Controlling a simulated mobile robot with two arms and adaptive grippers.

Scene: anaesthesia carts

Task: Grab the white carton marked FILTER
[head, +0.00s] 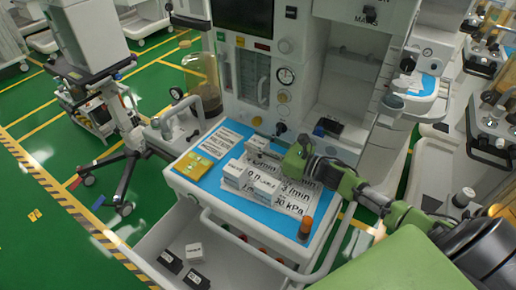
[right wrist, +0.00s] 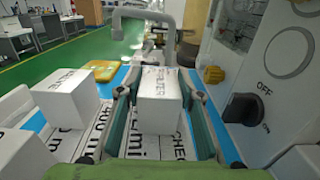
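The white carton with dark lettering that seems to end in "LTER" (right wrist: 160,88) stands on the worktop between the two fingers of my right gripper (right wrist: 157,76) in the right wrist view. A narrow gap shows on its left side; contact on the right is unclear. In the head view it appears to be the rear carton (head: 259,147), with my right gripper (head: 291,157) low at its right side. My right gripper looks open around it. My left gripper is not in view.
More white cartons (head: 237,174) (head: 266,187) stand just in front on the printed blue worktop (head: 225,193). A yellow packet (head: 192,166) lies left, and an orange-capped vial (head: 306,226) stands at the front right. The machine's knob panel (right wrist: 270,70) is close behind.

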